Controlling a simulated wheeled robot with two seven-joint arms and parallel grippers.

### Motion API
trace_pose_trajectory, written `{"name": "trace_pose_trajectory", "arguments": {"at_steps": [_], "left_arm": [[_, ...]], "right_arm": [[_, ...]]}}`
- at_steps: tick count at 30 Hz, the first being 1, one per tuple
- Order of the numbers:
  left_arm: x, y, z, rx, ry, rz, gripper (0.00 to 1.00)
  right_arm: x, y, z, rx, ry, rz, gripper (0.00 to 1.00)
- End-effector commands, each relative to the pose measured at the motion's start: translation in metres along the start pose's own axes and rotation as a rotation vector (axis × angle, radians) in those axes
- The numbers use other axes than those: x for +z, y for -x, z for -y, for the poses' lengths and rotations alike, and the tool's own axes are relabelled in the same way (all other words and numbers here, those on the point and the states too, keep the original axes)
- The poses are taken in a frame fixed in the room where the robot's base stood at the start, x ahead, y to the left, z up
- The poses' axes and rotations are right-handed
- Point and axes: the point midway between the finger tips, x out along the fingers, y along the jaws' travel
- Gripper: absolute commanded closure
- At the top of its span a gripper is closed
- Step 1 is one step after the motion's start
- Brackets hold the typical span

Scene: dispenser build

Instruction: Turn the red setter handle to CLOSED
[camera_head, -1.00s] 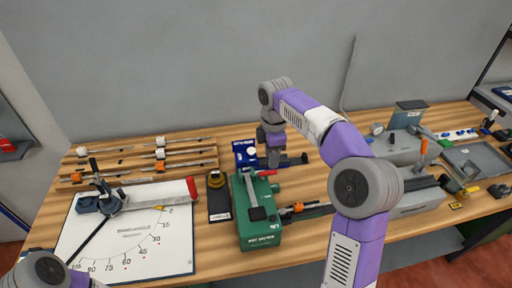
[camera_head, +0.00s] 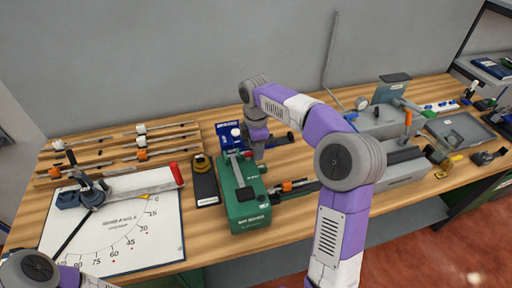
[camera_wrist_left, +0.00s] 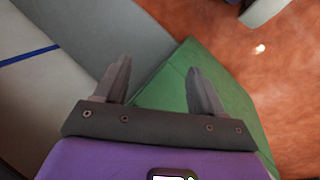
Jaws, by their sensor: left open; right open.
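A small red handle (camera_head: 248,154) shows at the back of the green box (camera_head: 250,217), partly hidden by my right gripper. Its marking and exact angle are too small to read. The green box stands near the front of the wooden bench, with a dark grey lever on top. My right gripper (camera_head: 259,157) points down at the box's back right edge, close beside the red handle. Whether it touches the handle cannot be told. It is open. My left gripper (camera_wrist_left: 158,77) is open and empty in the left wrist view, above a green surface and the reddish floor.
A blue device (camera_head: 229,134) stands just behind the green box. A white angle board (camera_head: 165,235) with a red-tipped arm (camera_head: 176,174) lies at the left. Rods on wooden racks (camera_head: 110,150) lie behind it. Grey machines (camera_head: 380,122) and a tray (camera_head: 459,131) fill the right.

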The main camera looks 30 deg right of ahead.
Motion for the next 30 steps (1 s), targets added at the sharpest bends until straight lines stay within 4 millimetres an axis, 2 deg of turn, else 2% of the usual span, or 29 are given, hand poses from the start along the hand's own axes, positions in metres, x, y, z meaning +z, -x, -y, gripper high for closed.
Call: {"name": "trace_pose_trajectory", "arguments": {"at_steps": [1,9,20,30], "left_arm": [[0.0,0.0,0.0,0.0,0.0,0.0,0.31],[0.0,0.0,0.0,0.0,0.0,0.0,0.31],[0.0,0.003,-0.001,0.0,0.0,0.0,0.31],[0.001,0.017,-0.006,0.0,0.0,0.0,0.31]], "right_arm": [[0.0,0.0,0.0,0.0,0.0,0.0,0.6],[0.0,0.0,0.0,0.0,0.0,0.0,1.0],[0.0,0.001,0.001,0.0,-0.031,0.0,1.0],[-0.002,0.002,0.007,-0.002,-0.241,0.001,1.0]]}}
